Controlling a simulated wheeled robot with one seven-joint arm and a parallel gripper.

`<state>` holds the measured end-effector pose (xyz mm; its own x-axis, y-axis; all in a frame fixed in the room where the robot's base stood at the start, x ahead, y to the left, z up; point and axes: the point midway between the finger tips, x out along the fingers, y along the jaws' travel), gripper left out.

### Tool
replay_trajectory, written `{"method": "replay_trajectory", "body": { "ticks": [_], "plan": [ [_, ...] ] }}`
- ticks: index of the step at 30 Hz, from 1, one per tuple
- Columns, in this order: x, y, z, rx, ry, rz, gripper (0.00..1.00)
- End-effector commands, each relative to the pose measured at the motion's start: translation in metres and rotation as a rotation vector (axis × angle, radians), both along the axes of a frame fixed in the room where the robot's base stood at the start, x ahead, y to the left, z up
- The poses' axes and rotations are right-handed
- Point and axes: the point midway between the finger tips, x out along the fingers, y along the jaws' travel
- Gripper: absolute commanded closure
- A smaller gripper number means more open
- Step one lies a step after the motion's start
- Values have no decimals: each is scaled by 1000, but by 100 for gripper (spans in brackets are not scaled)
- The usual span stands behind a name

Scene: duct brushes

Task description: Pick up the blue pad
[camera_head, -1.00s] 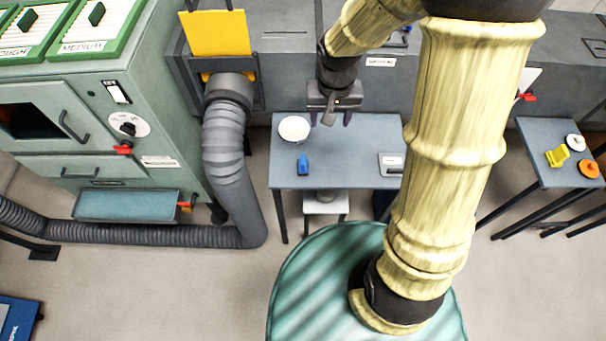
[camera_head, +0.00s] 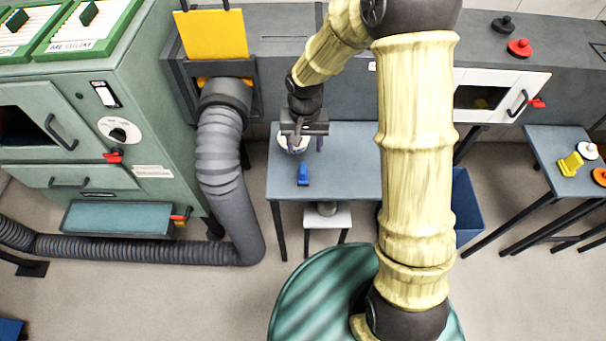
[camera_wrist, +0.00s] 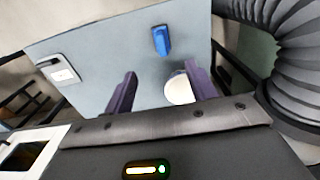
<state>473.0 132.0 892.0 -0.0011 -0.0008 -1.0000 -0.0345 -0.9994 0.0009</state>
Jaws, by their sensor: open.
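The blue pad (camera_head: 303,173) is a small blue block lying on the grey-blue table (camera_head: 345,165), near its left front part. It also shows in the wrist view (camera_wrist: 161,40), beyond my fingertips and between them from side to side. My gripper (camera_head: 304,146) is open and empty above the table, behind the pad in the head view. Its two purple fingers stand apart in the wrist view (camera_wrist: 160,92). A white round dish (camera_wrist: 179,90) lies on the table by the right finger there; in the head view my gripper partly covers it.
A white-and-grey device (camera_wrist: 60,70) lies on the table. A grey duct hose (camera_head: 220,160) hangs left of the table. A blue bin (camera_head: 467,200) stands at its right. A side table (camera_head: 555,150) at far right holds yellow, white and orange items.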

Motion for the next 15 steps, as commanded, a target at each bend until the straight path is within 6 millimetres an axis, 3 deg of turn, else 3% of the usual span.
{"method": "replay_trajectory", "body": {
  "ticks": [9,15],
  "plan": [
    [-1,0,-59,-1,4,2,44],
    [-1,1,-85,0,1,1,44]
  ]
}}
